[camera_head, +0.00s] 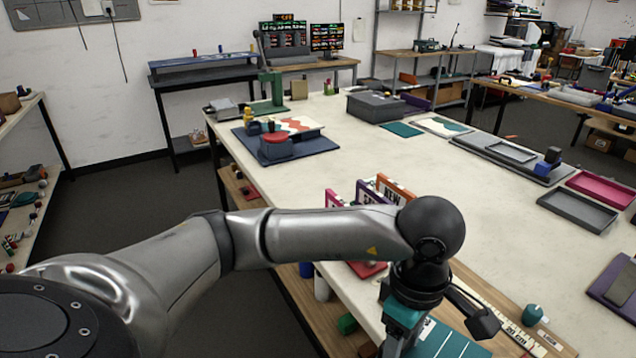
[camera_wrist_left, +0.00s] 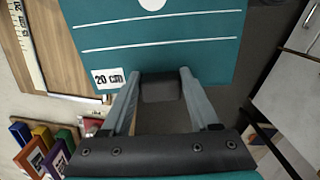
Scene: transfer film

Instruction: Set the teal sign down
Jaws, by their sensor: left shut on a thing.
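The teal sign (camera_head: 452,346) shows at the bottom edge of the head view, partly cut off by the frame. In the left wrist view the teal sign (camera_wrist_left: 190,55) fills the top middle, with white lines, a white round mark and a "20 cm" label. My left gripper (camera_wrist_left: 160,88) is shut at the sign's near edge, its fingers on either side of a dark block there. In the head view my wrist hides the fingertips. I cannot tell whether the sign touches the surface below. My right gripper is not in view.
A wooden board with a ruler (camera_head: 520,334) lies at the table's near edge, by a small teal knob (camera_head: 532,315). The pale tabletop (camera_head: 400,160) is bare in the middle.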

